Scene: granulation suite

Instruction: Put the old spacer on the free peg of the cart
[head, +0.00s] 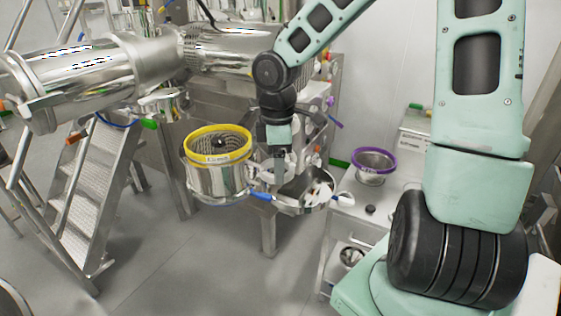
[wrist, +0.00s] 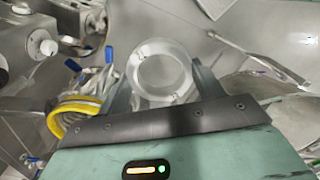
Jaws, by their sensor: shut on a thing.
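My gripper (wrist: 162,84) is shut on a pale, whitish ring, which I take to be the old spacer (wrist: 136,73). The ring sits between the two fingers, its round opening facing the wrist camera. In the head view my gripper (head: 279,162) hangs low in the middle, beside the yellow-rimmed vessel and left of the white cart (head: 338,212); the ring is hard to make out there. The cart carries a purple-rimmed steel bowl (head: 373,177) and a small dark knob-like piece (head: 370,209). I cannot make out a free peg for sure.
A steel vessel with a yellow rim (head: 218,185) is close left of my gripper; its rim also shows in the wrist view (wrist: 62,112). A shiny steel machine (head: 100,75) stands behind, with metal steps (head: 92,200) at left. Grey floor (head: 200,270) is open in front.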

